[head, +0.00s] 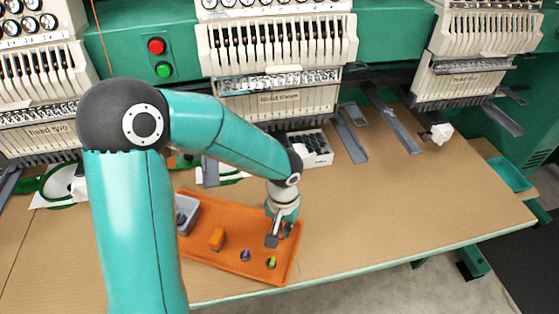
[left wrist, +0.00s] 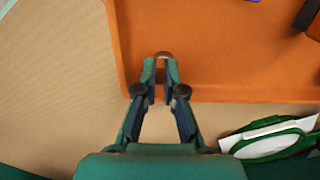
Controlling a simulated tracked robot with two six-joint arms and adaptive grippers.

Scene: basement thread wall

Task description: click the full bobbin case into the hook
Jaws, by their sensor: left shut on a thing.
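My left gripper (head: 275,236) reaches down over the right part of the orange tray (head: 205,261). In the left wrist view its fingers (left wrist: 162,68) are shut on a small rounded, brownish metal-looking piece (left wrist: 163,55). It looks like the bobbin case, but the fingertips hide most of it, and I cannot see whether it is full. The tray (left wrist: 200,85) lies below the fingers in that view. I cannot make out the hook in either view. My right gripper is not in view.
A white box of black items (head: 310,148) stands behind. Embroidery heads (head: 275,60) line the back. The table's right side is fairly clear.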

